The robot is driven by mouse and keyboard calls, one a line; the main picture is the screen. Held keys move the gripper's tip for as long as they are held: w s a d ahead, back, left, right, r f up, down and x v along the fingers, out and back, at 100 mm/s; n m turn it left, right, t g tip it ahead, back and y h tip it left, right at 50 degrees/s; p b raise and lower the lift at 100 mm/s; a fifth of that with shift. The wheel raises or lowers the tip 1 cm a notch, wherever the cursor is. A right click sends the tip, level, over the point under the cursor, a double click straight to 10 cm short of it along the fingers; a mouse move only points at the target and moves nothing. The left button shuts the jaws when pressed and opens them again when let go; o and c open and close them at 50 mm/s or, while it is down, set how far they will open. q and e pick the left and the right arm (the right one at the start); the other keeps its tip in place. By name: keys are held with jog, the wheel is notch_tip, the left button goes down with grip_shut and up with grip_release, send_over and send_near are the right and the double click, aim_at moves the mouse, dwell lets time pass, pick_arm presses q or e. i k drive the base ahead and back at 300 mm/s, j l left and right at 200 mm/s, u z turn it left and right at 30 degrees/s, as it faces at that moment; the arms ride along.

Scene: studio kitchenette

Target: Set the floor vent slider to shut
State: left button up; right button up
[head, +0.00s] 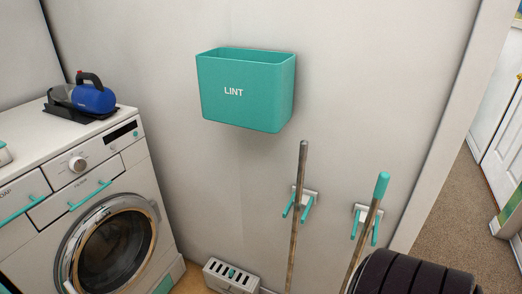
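The floor vent (232,278) is a pale box with a row of dark slots, low against the wall at the bottom middle of the head view. A small teal slider (231,272) sits near the middle of its slotted face. I cannot tell from here which setting it is at. The vent's lower part is close to the picture's bottom edge. Neither of my grippers is in view.
A white washing machine (92,170) stands left of the vent, with a blue handheld appliance (92,98) on top. A teal LINT bin (245,92) hangs above. Two poles (297,210) (366,228) hang in wall clips at right. A dark ribbed shape (415,274) fills the bottom right.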

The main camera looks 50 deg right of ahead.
aim_at(230, 272)
jog(key=z, duration=1.25)
